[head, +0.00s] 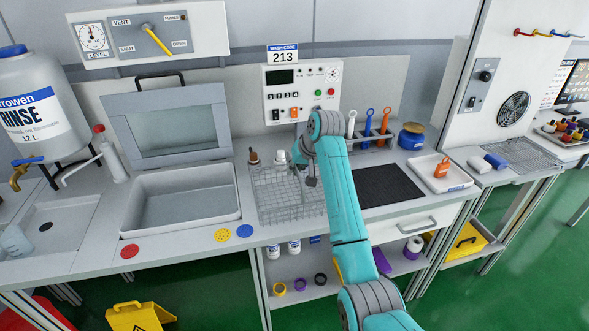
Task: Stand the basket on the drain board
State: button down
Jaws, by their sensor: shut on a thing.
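The wire basket (283,203) is a grey mesh box in the middle of the counter, right of the open wash tank. My gripper (305,179) is at its upper part, shut on it; the exact grip point is small and partly hidden by my arm. I cannot tell whether the basket's base touches the counter. The black ribbed panel (388,186), which looks like the drain board, lies flat to the right of the basket. It is bare, and my teal arm passes in front of its left side.
The wash tank (135,228) is empty with its lid (170,125) raised. Bottles (254,159) stand behind the basket. A control box (300,92) and a tool rack (372,144) stand behind. A white tray (459,181) with an orange item lies right of the black panel.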

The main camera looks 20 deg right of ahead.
jog(key=shift+f, duration=0.1)
jog(key=c, duration=1.2)
grip_release()
jog(key=shift+c, duration=0.2)
jog(key=v, duration=1.2)
